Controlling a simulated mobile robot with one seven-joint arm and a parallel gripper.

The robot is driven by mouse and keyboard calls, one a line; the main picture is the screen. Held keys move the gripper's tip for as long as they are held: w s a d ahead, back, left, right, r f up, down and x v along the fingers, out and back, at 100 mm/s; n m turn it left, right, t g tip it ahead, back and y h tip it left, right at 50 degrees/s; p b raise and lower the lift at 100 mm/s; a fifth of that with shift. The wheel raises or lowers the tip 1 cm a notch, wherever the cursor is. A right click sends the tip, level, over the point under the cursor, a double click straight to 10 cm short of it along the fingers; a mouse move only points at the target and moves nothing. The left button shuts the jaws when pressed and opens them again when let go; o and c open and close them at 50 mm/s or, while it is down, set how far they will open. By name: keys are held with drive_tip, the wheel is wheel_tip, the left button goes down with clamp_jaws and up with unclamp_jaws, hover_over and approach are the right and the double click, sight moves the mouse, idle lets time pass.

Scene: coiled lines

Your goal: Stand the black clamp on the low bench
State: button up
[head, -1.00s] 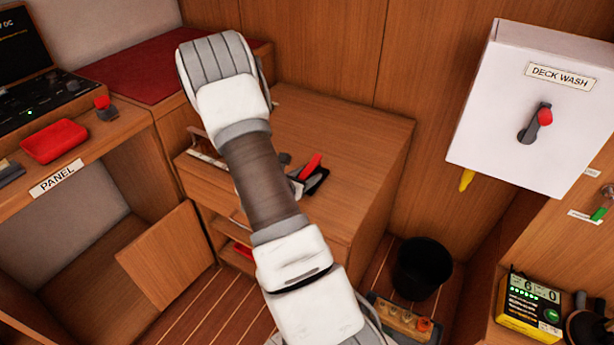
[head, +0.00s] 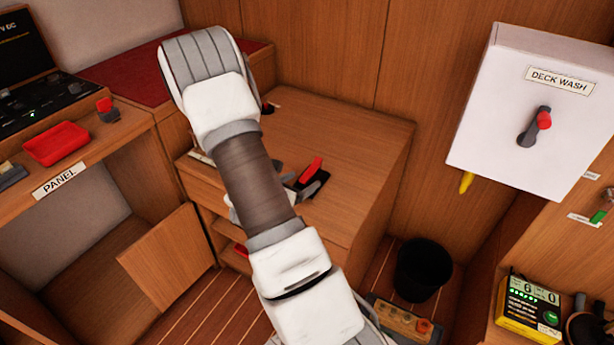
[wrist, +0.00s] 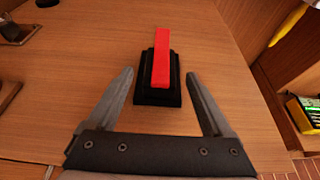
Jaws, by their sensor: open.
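A black block-like piece with a red lever, which looks like the black clamp (head: 316,182), sits on the wooden cabinet top (head: 350,140). In the wrist view the clamp (wrist: 172,97) has a stepped black base with the red bar lying along its top. My gripper (wrist: 161,74) is open, its two grey fingers on either side of the clamp with gaps on both sides. I cannot tell their height above the top. I cannot tell which surface is the low bench.
A red-topped ledge (head: 135,66) is at the back left. The panel desk (head: 95,140) holds a red tray (head: 56,144) and a small red-and-dark piece (head: 108,110). The cabinet top's right side is clear.

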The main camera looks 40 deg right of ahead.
drive_tip(key=p+v, duration=0.1)
drive_tip(key=v, duration=0.7)
drive_tip(key=shift+a+r, duration=0.1)
drive_tip(key=shift+r, duration=0.05)
drive_tip(key=s+a+r+m+g+y, duration=0.35)
drive_tip(key=s+r+m, duration=0.55)
drive_tip(key=r+m, duration=0.45)
drive_tip(key=s+a+r+m+t+y, duration=0.2)
drive_tip(key=a+r+m+y, duration=0.2)
drive_tip(key=a, duration=0.6)
drive_tip(key=s+a+r+m+t+y, duration=0.3)
drive_tip(key=a+r+y, duration=0.2)
drive_tip(key=a+r, duration=0.2)
drive_tip(key=a, duration=0.2)
drive_tip(key=shift+a+m, duration=0.35)
drive_tip(key=shift+a, duration=0.05)
drive_tip(key=shift+y, duration=0.25)
